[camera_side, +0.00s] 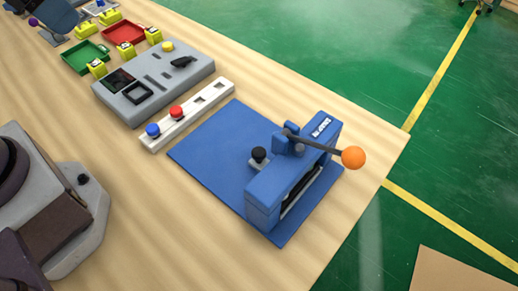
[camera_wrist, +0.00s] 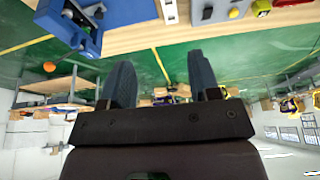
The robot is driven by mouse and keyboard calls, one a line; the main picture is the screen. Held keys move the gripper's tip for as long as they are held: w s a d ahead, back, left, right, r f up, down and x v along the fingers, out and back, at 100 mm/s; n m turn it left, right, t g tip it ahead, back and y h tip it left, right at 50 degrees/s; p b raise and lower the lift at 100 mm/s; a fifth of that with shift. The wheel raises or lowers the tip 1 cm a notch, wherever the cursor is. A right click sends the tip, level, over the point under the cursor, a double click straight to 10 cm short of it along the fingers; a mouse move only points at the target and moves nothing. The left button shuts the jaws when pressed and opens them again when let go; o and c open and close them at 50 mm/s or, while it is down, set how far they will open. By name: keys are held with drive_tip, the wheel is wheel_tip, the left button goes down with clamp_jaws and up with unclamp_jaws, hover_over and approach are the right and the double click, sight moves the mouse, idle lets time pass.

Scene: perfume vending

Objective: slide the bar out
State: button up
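A blue press-like device (camera_side: 290,185) stands on a flat blue base plate (camera_side: 205,150) in the side view. A dark lever with an orange ball (camera_side: 353,157) sticks out to its right. A black knob (camera_side: 258,155) sits on its left side, and a dark slot with a pale strip runs under its body. I cannot tell which part is the bar. The device also shows upside down at the upper left of the wrist view (camera_wrist: 72,29). My gripper (camera_wrist: 162,70) is open and empty, its two fingers apart and away from the device. The side view does not show it.
A white strip (camera_side: 190,118) with blue and red knobs and square holes lies left of the plate. A grey panel (camera_side: 160,85), green tray (camera_side: 85,57) and red tray (camera_side: 123,33) stand farther back. Bare wood (camera_side: 190,220) lies in front; the table edge is right.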

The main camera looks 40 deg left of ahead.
drive_tip(key=w+d+f+n+g+h, duration=0.1)
drive_tip(key=w+d+f+g, duration=0.3)
drive_tip(key=w+d+f, duration=0.45)
drive_tip(key=n+g+h, duration=0.2)
drive_tip(key=n+g, duration=0.1)
drive_tip(key=n, duration=0.6)
approach(258, 151)
drive_tip(key=x, duration=0.9)
drive_tip(key=shift+d, duration=0.1)
drive_tip(key=shift+c, duration=0.2)
clamp_jaws()
